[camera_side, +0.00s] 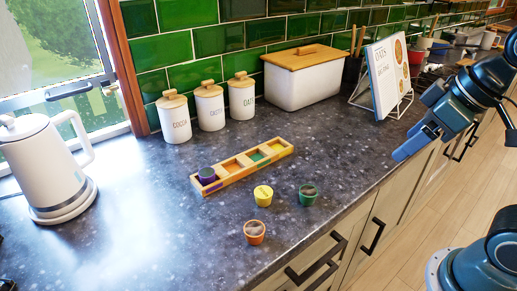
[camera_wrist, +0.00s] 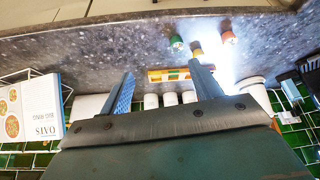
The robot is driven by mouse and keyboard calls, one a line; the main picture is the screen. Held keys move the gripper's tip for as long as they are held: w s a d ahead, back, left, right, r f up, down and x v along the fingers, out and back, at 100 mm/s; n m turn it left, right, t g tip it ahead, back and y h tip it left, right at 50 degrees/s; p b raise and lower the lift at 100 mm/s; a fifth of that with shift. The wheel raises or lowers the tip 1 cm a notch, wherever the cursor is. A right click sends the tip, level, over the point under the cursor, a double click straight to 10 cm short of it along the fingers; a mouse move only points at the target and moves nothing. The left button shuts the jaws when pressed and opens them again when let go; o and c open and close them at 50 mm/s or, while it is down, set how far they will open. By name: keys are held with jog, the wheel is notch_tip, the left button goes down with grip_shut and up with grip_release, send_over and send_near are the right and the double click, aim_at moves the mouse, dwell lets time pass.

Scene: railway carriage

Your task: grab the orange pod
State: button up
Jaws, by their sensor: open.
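The orange pod (camera_side: 254,232) stands on the dark speckled counter near its front edge, apart from the other pods. It also shows in the wrist view (camera_wrist: 229,38), at the upper right. A yellow pod (camera_side: 263,195) and a green pod (camera_side: 308,194) stand behind it. A purple pod (camera_side: 207,175) sits in the left end compartment of a wooden tray (camera_side: 228,181) with coloured compartments. My gripper (camera_side: 415,145) is open and empty, raised at the right, well away from the pods. Its two blue fingers (camera_wrist: 163,90) are spread in the wrist view.
A white kettle (camera_side: 45,165) stands at the left. Three lidded canisters (camera_side: 210,106), a white bread box (camera_side: 303,85) and a recipe book on a wire stand (camera_side: 388,75) line the back. The counter around the orange pod is clear.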

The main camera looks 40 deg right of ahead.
jog(key=w+a+f+n+g+y, duration=0.1)
jog(key=w+a+f+n+g, duration=0.1)
jog(key=w+a+n, duration=0.4)
jog(key=w+a+f+n+g+y, duration=0.1)
jog(key=w+a+f+n, duration=0.3)
jog(key=a, duration=0.7)
jog(key=w+n+y, duration=0.1)
jog(key=w, duration=0.1)
jog(key=shift+w+a+f+n+g+y, duration=0.2)
jog(key=shift+w+n+g+y, duration=0.1)
jog(key=shift+w+n+g, duration=0.1)
send_over(255, 228)
jog(key=s+d, duration=0.1)
jog(key=d, duration=0.1)
jog(key=shift+f, duration=3.95)
jog(key=shift+x, duration=2.6)
jog(key=shift+d, duration=0.15)
jog(key=c, duration=1)
